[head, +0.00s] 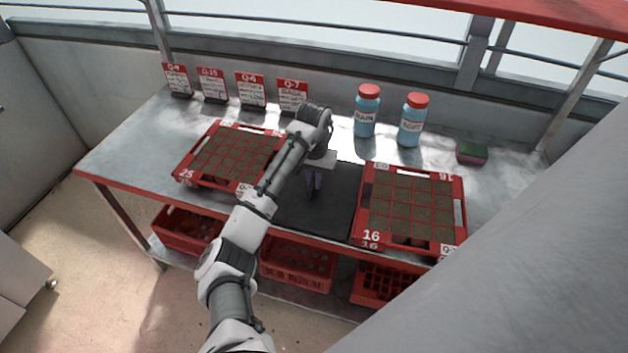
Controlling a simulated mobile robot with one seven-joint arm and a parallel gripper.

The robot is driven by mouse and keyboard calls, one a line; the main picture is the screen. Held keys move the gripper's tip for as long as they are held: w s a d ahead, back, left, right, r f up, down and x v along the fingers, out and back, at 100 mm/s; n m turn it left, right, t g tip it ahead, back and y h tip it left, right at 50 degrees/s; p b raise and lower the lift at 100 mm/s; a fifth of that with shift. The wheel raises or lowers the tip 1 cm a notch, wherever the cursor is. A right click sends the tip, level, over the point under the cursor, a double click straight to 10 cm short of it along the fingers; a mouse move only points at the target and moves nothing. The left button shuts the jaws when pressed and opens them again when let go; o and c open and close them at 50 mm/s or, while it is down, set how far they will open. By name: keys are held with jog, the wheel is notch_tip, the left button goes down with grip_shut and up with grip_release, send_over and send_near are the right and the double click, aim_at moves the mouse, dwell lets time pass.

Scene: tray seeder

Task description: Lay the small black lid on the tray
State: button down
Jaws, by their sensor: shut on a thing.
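My gripper (314,186) points down over the dark mat (290,212) in the middle of the bench, between the two red trays. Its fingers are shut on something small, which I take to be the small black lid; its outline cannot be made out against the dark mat. The red tray marked 25 (183,177) is to the left, its dark cells full of soil and its right part covered by my arm. The red tray marked 16 (362,213) is to the right and fully in view, with larger soil-filled cells. I see no lid lying on either tray.
Several seed cards stand at the back left, among them one marked Q-7 (292,96). Two blue bottles with red caps (367,112) (412,120) stand behind the right tray. A green and pink sponge (471,152) lies at the back right. Red crates (297,275) sit on the shelf below.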

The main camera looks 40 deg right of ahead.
jog(key=shift+f, duration=0.1)
jog(key=c, duration=1.9)
grip_release()
jog(key=shift+f, duration=0.1)
jog(key=o, duration=0.4)
notch_tip(320, 180, up, 12)
jog(key=shift+r, duration=0.2)
jog(key=shift+w, duration=0.1)
